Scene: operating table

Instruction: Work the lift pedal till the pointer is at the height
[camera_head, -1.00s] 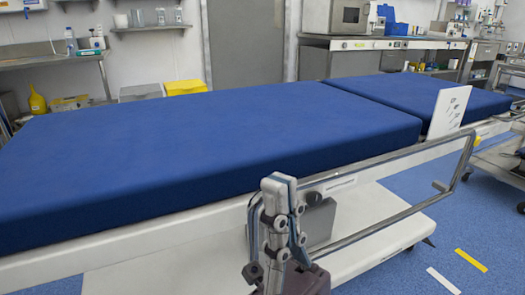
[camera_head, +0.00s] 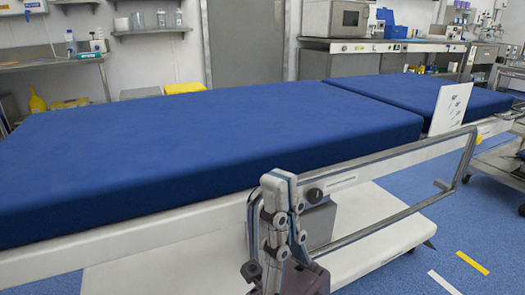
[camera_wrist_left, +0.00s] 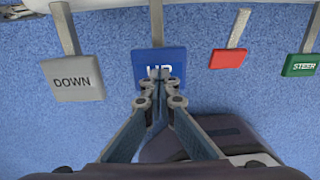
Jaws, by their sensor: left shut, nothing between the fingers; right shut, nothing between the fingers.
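The operating table with its blue mattress (camera_head: 215,135) fills the head view. In the left wrist view, a grey DOWN pedal (camera_wrist_left: 75,80) is at the left and the blue UP pedal (camera_wrist_left: 150,58) is in the middle. My left gripper (camera_wrist_left: 160,74) is shut and its tips overlap the front part of the UP pedal; I cannot tell whether they press it. My right gripper (camera_head: 282,180) is shut and empty in front of the table's near side rail. I cannot make out the height pointer or its scale.
A red pedal (camera_wrist_left: 227,58) and a green STEER pedal (camera_wrist_left: 300,65) are to the right of UP. A white marked card (camera_head: 450,108) stands at the mattress edge. A metal side rail (camera_head: 462,165) sticks out on the near side. Blue floor is clear at lower right.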

